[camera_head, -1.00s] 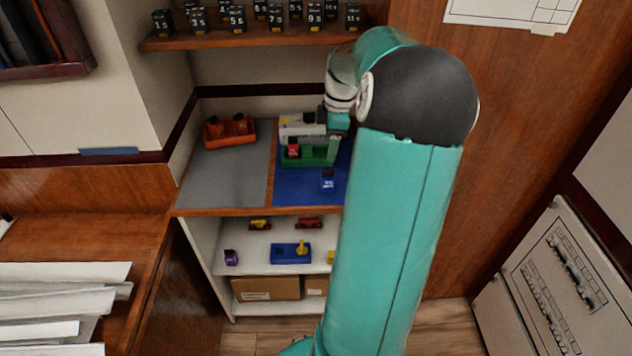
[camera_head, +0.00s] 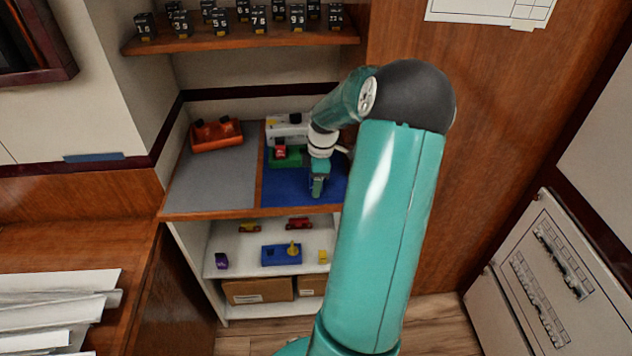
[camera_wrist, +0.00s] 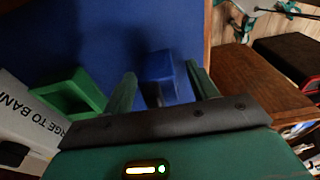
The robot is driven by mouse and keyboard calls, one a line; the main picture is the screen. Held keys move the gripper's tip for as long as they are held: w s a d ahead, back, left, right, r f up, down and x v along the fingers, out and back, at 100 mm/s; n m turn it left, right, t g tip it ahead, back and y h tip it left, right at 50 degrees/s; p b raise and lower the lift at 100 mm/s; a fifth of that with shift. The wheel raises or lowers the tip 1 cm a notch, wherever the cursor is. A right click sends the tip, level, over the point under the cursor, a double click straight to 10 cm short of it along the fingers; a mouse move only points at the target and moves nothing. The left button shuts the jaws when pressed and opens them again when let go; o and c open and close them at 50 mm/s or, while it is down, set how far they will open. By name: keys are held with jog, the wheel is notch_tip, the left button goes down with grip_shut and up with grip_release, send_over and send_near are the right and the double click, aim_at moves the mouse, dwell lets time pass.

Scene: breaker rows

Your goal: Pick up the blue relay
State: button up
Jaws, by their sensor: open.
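The blue relay (camera_wrist: 166,80) shows in the wrist view on the blue mat (camera_wrist: 120,30), between the two open fingers of my gripper (camera_wrist: 160,85). In the head view my gripper (camera_head: 318,188) is low over the front part of the blue mat (camera_head: 280,190) and hides the relay. The fingers stand on either side of the relay; I cannot tell whether either touches it. Nothing is visibly held.
A green holder (camera_head: 284,158) with a red relay (camera_head: 280,152) and a white block (camera_head: 284,128) stand behind on the mat. An orange holder (camera_head: 216,134) is on the grey mat (camera_head: 212,180). A shelf (camera_head: 240,42) with several black breakers is above. The grey mat's front is clear.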

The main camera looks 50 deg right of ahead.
jog(key=shift+f, duration=0.1)
jog(key=shift+c, duration=0.5)
jog(key=c, duration=1)
jog(key=shift+r, duration=0.35)
notch_tip(320, 180, up, 2)
jog(key=shift+r, duration=0.1)
jog(key=shift+s+a+r, duration=0.95)
jog(key=shift+s+r, duration=1.15)
jog(key=shift+r, duration=0.4)
jog(key=shift+s+a+r, duration=0.95)
jog(key=shift+s+r, duration=1.2)
jog(key=shift+r, duration=0.4)
jog(key=shift+s+a+r, duration=0.95)
jog(key=shift+s+r, duration=1.15)
jog(key=shift+r, duration=0.4)
